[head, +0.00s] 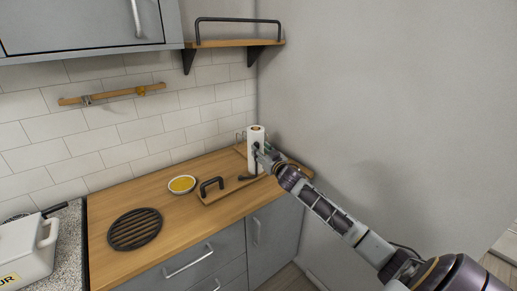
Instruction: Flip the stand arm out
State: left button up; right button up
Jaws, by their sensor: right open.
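A white roll (256,138) stands upright at the back right corner of the wooden counter. My right gripper (262,153) is open beside the roll's right side, partly in front of it. I cannot tell whether they touch. A small dark piece (247,177) lies low near the roll's foot. I cannot tell surely which part is the stand arm; the stand behind the roll and gripper is mostly hidden. My left gripper is not in view.
A wooden board (232,189) with a black handle (211,186) lies left of the roll. A bowl of yellow contents (182,184) and a black round grate (135,229) are further left. A shelf (235,43) hangs above; a grey wall is right.

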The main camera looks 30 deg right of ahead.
jog(key=shift+w+d, duration=0.15)
jog(key=shift+w, duration=1.25)
jog(key=shift+c, duration=0.4)
grip_shut()
